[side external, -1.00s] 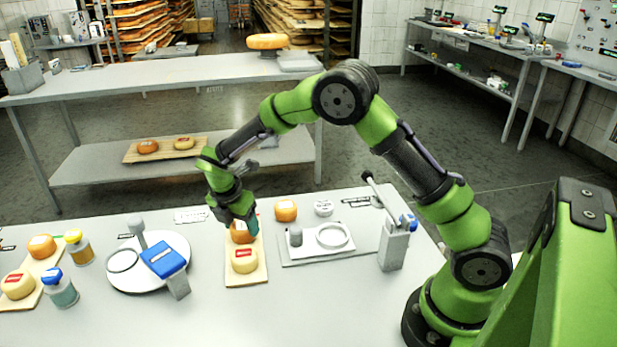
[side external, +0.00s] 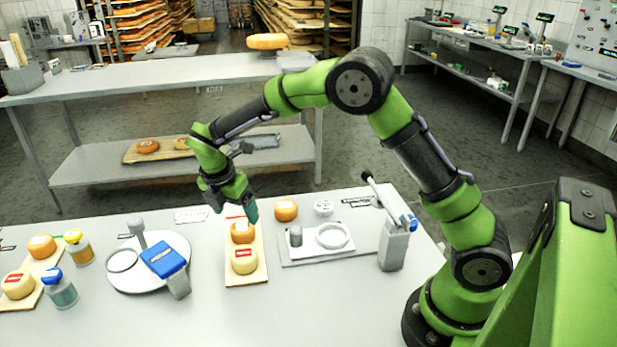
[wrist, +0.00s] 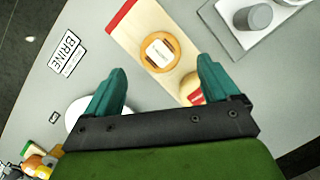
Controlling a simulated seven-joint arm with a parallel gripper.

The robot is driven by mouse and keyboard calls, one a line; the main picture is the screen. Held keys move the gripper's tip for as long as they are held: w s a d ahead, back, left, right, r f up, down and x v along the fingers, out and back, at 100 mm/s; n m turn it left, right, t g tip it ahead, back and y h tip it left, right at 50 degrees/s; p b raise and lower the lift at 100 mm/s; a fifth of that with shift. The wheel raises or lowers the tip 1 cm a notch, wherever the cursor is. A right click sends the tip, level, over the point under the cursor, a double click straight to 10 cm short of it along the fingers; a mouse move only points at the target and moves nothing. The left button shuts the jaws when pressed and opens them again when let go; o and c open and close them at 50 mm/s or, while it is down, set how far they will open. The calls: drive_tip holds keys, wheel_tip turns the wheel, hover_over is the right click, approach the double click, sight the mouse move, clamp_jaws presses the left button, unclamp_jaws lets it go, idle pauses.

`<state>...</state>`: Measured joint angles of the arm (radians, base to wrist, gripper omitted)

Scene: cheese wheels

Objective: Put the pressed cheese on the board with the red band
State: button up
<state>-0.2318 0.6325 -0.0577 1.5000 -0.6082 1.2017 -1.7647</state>
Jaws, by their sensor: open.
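A wooden board (side external: 232,275) lies in the middle of the near table. In the wrist view the board (wrist: 137,35) has a red band across its far end. An orange cheese (side external: 242,233) with a white label lies flat on the board near that band; it also shows in the wrist view (wrist: 170,45). A paler cheese (side external: 244,262) with a red label is beside it on the board. My gripper (side external: 235,208) is open and empty above the orange cheese, apart from it. Another orange cheese (side external: 286,210) stands off the board, to its right. No mark tells which cheese is pressed.
Right of the board are a grey tray with a white ring (side external: 333,236) and a lever press (side external: 394,240). Left are a white round plate (side external: 130,285) with a blue-topped tool, two jars, and another board (side external: 28,300) with two cheeses.

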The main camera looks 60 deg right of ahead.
drive_tip(key=s+r+m+t+y, duration=0.1)
drive_tip(key=s+r+m, duration=0.35)
drive_tip(key=r, duration=0.65)
drive_tip(key=s+r+m+t+y, duration=0.2)
drive_tip(key=s+m, duration=0.8)
drive_tip(key=s+r+m+t+y, duration=0.2)
drive_tip(key=s+m+t, duration=0.1)
drive_tip(key=s+m, duration=0.7)
drive_tip(key=shift+s+d+r+t, duration=0.2)
drive_tip(key=shift+d+r+t, duration=0.1)
drive_tip(key=shift+d+r, duration=0.1)
